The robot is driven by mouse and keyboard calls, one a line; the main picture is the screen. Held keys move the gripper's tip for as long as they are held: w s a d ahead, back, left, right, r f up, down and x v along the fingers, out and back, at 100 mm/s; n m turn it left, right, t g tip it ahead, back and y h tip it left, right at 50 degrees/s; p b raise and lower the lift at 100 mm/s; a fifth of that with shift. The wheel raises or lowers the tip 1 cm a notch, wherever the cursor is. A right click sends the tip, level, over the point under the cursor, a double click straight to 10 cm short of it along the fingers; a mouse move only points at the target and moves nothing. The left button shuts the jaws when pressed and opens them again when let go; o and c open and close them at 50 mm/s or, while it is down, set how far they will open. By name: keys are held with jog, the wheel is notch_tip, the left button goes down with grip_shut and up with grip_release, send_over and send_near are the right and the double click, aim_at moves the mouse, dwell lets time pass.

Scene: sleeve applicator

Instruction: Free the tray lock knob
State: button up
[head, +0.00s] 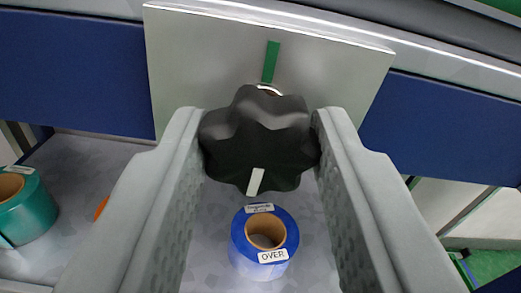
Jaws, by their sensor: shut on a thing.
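The tray lock knob (258,140) is black and lobed, with a white pointer mark on its lower edge. It sits in front of a pale metal plate (195,70). The white mark points down, slightly left. A green stripe (271,62) is on the plate just above the knob. A little red and white shows at the knob's top edge. My gripper (258,145) is shut on the knob, one grey finger against each side. The knob hides most of what lies behind it.
A blue roll (240,240) labelled OVER stands below the knob, between my fingers in the picture. A teal roll (30,210) stands at the left. A bit of orange (101,208) shows beside my left finger. Blue panels (80,70) flank the plate.

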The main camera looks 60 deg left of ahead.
jog(key=shift+f+n, duration=0.2)
jog(key=shift+n, duration=0.2)
jog(key=o, duration=1)
jog(key=shift+r, duration=0.1)
jog(key=v, duration=1.7)
jog(key=shift+d, duration=0.25)
